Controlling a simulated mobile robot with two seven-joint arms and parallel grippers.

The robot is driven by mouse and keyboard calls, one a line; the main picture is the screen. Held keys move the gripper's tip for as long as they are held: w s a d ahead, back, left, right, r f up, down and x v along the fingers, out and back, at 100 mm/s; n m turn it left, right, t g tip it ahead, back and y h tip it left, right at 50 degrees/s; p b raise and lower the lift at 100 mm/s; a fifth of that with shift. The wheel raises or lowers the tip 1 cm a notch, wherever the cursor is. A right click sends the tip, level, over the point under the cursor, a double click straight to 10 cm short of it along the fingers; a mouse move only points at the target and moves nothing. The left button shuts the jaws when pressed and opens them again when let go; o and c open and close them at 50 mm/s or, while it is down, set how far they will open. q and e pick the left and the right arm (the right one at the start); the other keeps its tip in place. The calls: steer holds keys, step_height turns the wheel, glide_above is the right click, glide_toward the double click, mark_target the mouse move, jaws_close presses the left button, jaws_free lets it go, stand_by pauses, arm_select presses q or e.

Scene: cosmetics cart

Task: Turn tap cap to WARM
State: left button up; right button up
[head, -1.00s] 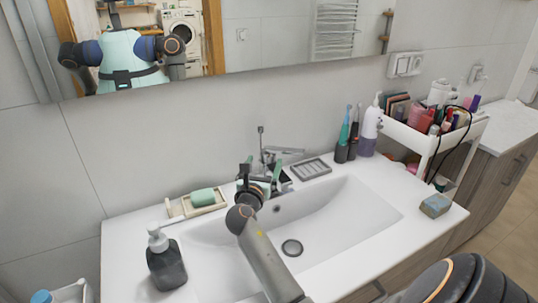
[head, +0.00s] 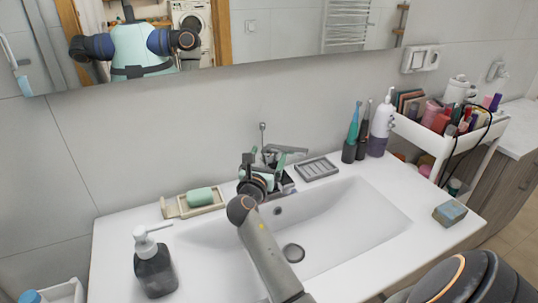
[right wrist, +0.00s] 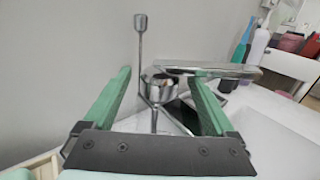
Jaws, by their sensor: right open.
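The chrome tap stands at the back of the white sink. In the right wrist view its round cap (right wrist: 163,83) shows between my fingers, with the flat spout (right wrist: 212,70) reaching right behind the right finger. My right gripper (right wrist: 160,78) is open, with one green finger on each side of the cap. I cannot tell whether either finger touches it. In the head view my right gripper (head: 272,160) is at the tap and hides most of it. No WARM mark is readable. My left gripper is not in view.
A thin upright rod (right wrist: 140,55) with a knob rises behind the cap. A green soap (head: 199,196) lies in a dish to the left, and a grey soap tray (head: 317,168) is to the right. A dark pump bottle (head: 154,268) stands front left. The basin (head: 340,218) is empty.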

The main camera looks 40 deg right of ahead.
steer(key=shift+c, duration=0.3)
jaws_close()
stand_by(0.5)
